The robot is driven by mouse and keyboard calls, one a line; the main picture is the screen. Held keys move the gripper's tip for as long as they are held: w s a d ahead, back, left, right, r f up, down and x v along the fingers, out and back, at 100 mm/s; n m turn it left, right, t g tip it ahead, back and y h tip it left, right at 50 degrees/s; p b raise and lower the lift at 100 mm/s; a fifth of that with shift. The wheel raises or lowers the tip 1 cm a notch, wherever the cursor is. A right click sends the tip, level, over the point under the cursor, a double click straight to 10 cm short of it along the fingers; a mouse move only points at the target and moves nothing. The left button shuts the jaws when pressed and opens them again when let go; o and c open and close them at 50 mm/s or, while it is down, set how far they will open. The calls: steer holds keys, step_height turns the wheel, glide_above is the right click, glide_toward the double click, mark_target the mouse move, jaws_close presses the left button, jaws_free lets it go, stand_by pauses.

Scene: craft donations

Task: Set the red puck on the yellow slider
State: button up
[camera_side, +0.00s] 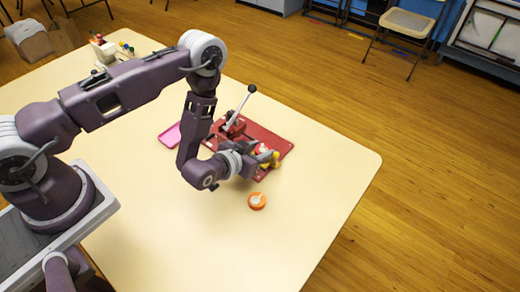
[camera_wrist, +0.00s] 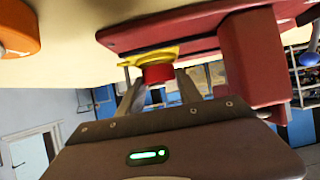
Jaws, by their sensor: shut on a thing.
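The red puck (camera_wrist: 158,74) is held between the two fingertips of my gripper (camera_wrist: 160,88), as the wrist view shows. In the side view my gripper (camera_side: 262,152) is over the right part of the red board (camera_side: 283,131). The yellow slider (camera_wrist: 150,55) lies right against the puck in the wrist view; I cannot tell whether they touch or a small gap is left. In the side view the slider (camera_side: 276,160) shows at the fingertips, partly hidden by my gripper.
A red block with a black-knobbed lever (camera_side: 234,124) stands on the board's left part. A pink tray (camera_side: 170,135) lies left of it. An orange round piece (camera_side: 257,201) lies in front on the cream table (camera_side: 330,180). The table's right side is clear.

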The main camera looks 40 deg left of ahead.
steer(key=shift+f, duration=0.4)
steer(key=o, duration=1.1)
